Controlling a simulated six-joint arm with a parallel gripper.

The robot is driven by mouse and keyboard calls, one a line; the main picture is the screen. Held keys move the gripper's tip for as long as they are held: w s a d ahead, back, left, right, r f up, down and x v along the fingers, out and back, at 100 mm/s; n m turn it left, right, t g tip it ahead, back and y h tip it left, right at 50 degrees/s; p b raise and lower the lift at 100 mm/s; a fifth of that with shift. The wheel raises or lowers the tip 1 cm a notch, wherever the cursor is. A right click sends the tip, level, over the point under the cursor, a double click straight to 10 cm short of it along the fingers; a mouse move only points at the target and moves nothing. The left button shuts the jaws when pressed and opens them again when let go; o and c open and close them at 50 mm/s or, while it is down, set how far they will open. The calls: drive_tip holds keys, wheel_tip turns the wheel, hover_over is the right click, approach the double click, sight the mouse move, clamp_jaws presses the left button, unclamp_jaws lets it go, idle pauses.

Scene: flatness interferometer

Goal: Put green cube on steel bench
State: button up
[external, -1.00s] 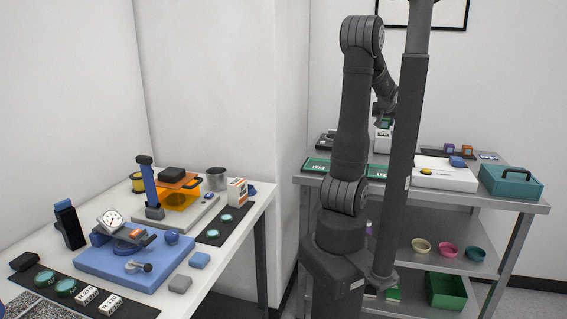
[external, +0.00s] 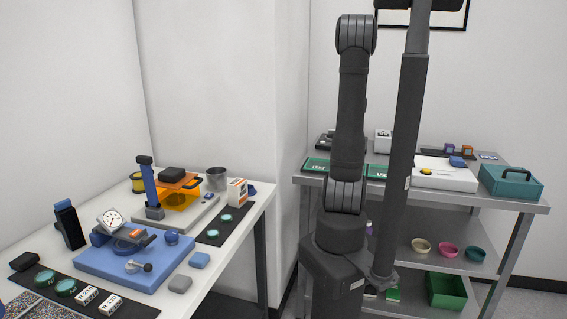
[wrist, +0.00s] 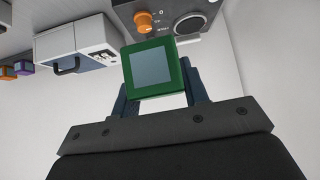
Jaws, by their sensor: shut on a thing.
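The green cube (wrist: 153,72), with a pale grey square on the face toward the camera, sits between the fingers of my gripper (wrist: 158,84) in the wrist view. My gripper is shut on it and it is tilted slightly in the picture. In the external view the gripper and cube are hidden behind my arm. The steel bench (external: 518,204) stands at the right behind my arm, with equipment on its top and shelves below.
On the bench are a teal case (external: 510,183), a white device (external: 440,175), orange and purple cubes and green-framed panels. In the wrist view, a white handled unit (wrist: 78,45) and a knobbed panel (wrist: 170,18) lie beyond the cube. A white table (external: 250,215) stands left.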

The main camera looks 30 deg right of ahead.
drive_tip(key=shift+m+h, duration=0.3)
drive_tip(key=shift+m, duration=0.2)
drive_tip(key=s+d+f, duration=0.2)
drive_tip(key=s+d, duration=0.3)
drive_tip(key=s, duration=0.2)
drive_tip(key=s+d+f, duration=0.3)
drive_tip(key=s+d, duration=0.3)
drive_tip(key=s, duration=0.1)
drive_tip(key=s+d+f, duration=0.2)
drive_tip(key=s+d, duration=0.4)
drive_tip(key=s, duration=0.1)
drive_tip(key=shift+s+d+f, duration=0.2)
drive_tip(key=shift+d+f, duration=0.05)
drive_tip(key=shift+f, duration=0.05)
drive_tip(key=shift+d+f, duration=0.1)
drive_tip(key=shift+f, duration=0.05)
drive_tip(key=w+f, duration=0.2)
drive_tip(key=w, duration=0.1)
drive_tip(key=w+f, duration=0.2)
drive_tip(key=w, duration=0.2)
drive_tip(key=w+f, duration=0.2)
drive_tip(key=w, duration=0.2)
drive_tip(key=shift+w+f, duration=0.1)
drive_tip(key=shift+f, duration=2.3)
drive_tip(key=shift+f, duration=0.15)
drive_tip(key=o, duration=1.1)
drive_tip(key=shift+o, duration=0.2)
